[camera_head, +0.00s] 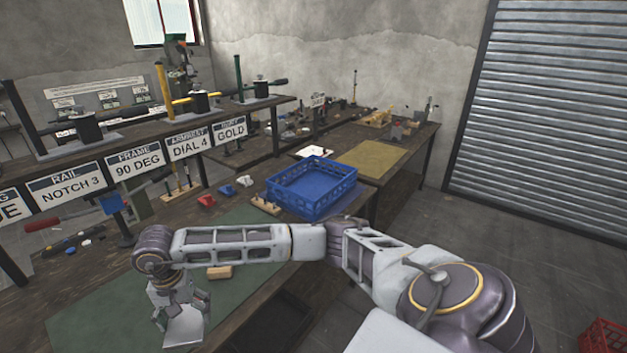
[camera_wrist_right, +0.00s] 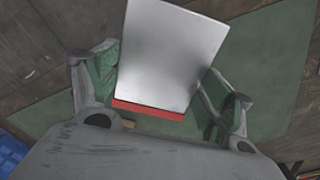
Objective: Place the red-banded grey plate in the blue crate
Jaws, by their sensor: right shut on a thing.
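The grey plate (camera_wrist_right: 172,50) has a red band (camera_wrist_right: 148,108) along its edge nearest the palm. My right gripper (camera_wrist_right: 158,76) is shut on it, with a green-padded finger at each side. In the head view my right gripper (camera_head: 178,296) is at the lower left over the green mat, with the plate (camera_head: 184,328) below it; the band cannot be made out there. The blue crate (camera_head: 310,205) stands upright on the bench, farther back and to the right of the gripper. It looks empty. A corner of the crate shows in the right wrist view (camera_wrist_right: 10,152). My left gripper is out of view.
The green mat (camera_head: 90,310) covers the front bench, with a small wooden block (camera_head: 219,272) on it. Red (camera_head: 207,200) and blue (camera_head: 226,190) small parts and a pegged wooden block (camera_head: 265,205) lie left of the crate. A labelled shelf with presses stands behind on the left.

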